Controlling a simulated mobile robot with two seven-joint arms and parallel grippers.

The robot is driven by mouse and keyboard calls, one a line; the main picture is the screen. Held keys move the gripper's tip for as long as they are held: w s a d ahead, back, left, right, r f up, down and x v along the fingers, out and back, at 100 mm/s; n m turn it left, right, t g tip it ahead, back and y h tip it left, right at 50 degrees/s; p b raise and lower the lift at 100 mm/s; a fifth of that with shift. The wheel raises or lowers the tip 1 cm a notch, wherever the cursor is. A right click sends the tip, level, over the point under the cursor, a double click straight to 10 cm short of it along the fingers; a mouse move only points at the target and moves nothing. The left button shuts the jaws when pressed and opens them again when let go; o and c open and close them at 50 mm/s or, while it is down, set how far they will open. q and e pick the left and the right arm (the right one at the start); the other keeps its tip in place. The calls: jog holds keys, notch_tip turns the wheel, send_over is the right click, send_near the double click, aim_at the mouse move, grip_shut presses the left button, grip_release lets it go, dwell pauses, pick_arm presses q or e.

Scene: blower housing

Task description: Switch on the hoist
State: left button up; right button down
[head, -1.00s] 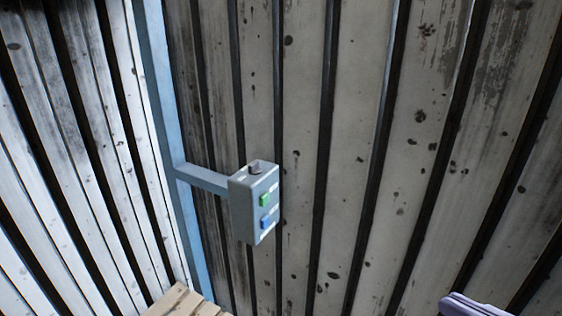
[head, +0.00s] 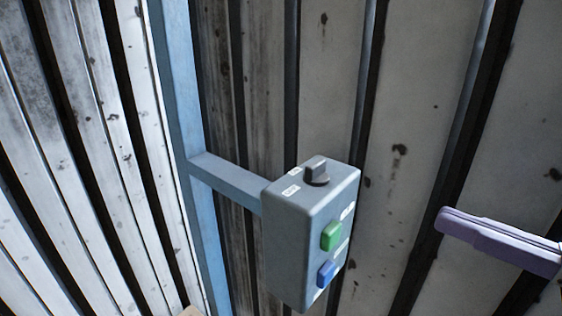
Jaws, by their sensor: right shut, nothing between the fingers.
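A grey control box (head: 290,240) sits at the end of a blue-grey bracket in the head view, a little right of centre. On its top is a dark rotary knob (head: 316,171) with small white labels beside it. Its right face carries a green button (head: 331,235) above a blue button (head: 327,273), each with a white label too small to read. My right gripper (head: 442,220) is at the right, purple, its fingers shut and empty. It points left toward the box, with a clear gap between them. My left gripper is out of view.
The box's horizontal arm (head: 228,183) joins a blue upright post (head: 182,130) at the left. Corrugated, stained metal walls (head: 415,110) stand behind and to the left. The space between the box and my right gripper is free.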

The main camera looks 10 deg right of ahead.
aim_at(316, 169)
jog(key=p+x, duration=0.1)
jog(key=x, duration=1.3)
jog(key=shift+a, duration=0.1)
jog(key=shift+m+t+h+p, duration=0.35)
jog(key=shift+m+t+h, duration=0.05)
jog(key=shift+h, duration=0.1)
jog(key=shift+s+a+m+h+p, duration=0.1)
jog(key=shift+a+m+h+p, duration=0.05)
jog(key=shift+m+h+p, duration=0.2)
